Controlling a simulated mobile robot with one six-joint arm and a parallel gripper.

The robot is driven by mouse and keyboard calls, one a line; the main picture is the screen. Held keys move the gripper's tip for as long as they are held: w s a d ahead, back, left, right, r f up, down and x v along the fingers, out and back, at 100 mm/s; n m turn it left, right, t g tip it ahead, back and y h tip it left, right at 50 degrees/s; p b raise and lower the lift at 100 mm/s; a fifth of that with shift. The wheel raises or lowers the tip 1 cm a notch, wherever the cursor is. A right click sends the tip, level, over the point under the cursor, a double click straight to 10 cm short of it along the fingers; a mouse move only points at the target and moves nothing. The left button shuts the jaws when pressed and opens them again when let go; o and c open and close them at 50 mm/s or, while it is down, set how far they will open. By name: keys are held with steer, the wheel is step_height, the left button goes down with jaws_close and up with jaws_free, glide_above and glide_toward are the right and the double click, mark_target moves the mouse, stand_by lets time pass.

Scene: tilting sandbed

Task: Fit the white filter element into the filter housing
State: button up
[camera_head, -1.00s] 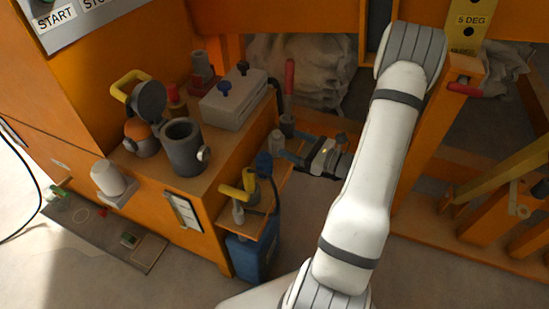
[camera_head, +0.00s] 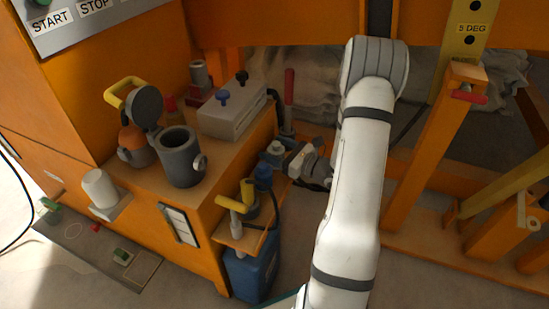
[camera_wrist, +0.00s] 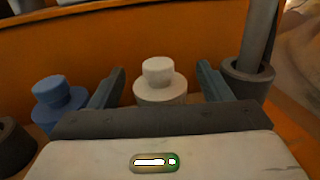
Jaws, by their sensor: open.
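A white cylinder (camera_head: 99,188), which looks like the filter element, stands upright on a small bracket on the cabinet's front at left. A grey open-topped cup with a side knob (camera_head: 180,158), which looks like the filter housing, stands on the cabinet top. Beside it is a round grey lid (camera_head: 146,103), raised. My gripper (camera_head: 279,155) is at the cabinet's right side, away from both. It is open, its fingers either side of a pale stepped, capped piece (camera_wrist: 160,80) in the wrist view. Contact with that piece cannot be told.
A blue-capped piece (camera_wrist: 57,98) is left of my fingers; a dark socket with a rod (camera_wrist: 248,75) is close at right. An orange post (camera_head: 430,150) stands right.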

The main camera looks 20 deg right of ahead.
steer(key=c, duration=1.1)
